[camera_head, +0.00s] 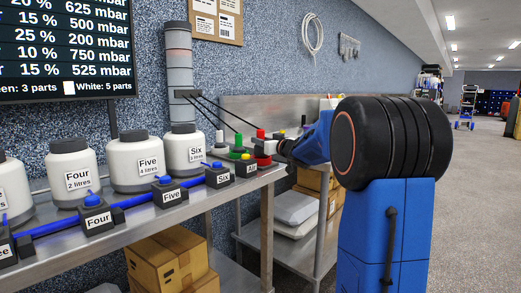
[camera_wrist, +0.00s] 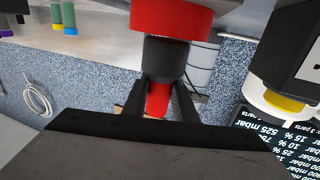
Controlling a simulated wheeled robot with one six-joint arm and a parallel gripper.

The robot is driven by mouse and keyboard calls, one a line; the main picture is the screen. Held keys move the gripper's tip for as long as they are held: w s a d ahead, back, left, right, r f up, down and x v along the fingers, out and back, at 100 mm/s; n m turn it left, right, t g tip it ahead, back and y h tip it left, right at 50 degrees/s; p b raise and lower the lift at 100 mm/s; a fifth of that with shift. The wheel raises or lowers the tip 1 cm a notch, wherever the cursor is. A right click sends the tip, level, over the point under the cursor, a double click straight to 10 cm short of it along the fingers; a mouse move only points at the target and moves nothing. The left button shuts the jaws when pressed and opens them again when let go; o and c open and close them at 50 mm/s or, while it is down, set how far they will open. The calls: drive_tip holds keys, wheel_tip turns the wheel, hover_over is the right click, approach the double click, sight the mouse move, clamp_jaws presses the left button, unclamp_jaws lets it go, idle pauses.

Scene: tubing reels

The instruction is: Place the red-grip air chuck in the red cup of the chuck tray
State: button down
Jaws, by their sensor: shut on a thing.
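The red-grip air chuck shows in the wrist view with its red grip (camera_wrist: 158,98) between the fingers of my gripper (camera_wrist: 162,100). Its black body (camera_wrist: 166,57) reaches up the picture to a wide red ring (camera_wrist: 172,16), which looks like the red cup. The wrist picture is upside down, so this ring lies below the chuck. In the head view my gripper (camera_head: 281,147) is at the bench's right end, shut on the chuck (camera_head: 261,134) above the red cup (camera_head: 262,161). I cannot tell how deep the chuck sits in the cup.
Green (camera_head: 238,154) and yellow-topped pieces stand close beside the chuck. Numbered white jars (camera_head: 134,165) and black labelled blocks (camera_head: 168,193) line the bench to the left. A grey column (camera_head: 179,75) with thin dark rods rises behind. Cardboard boxes (camera_head: 165,262) are below.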

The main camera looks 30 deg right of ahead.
drive_tip(key=shift+f, duration=1.55)
drive_tip(key=c, duration=1.4)
unclamp_jaws()
drive_tip(key=shift+f, duration=0.15)
drive_tip(key=shift+c, duration=0.2)
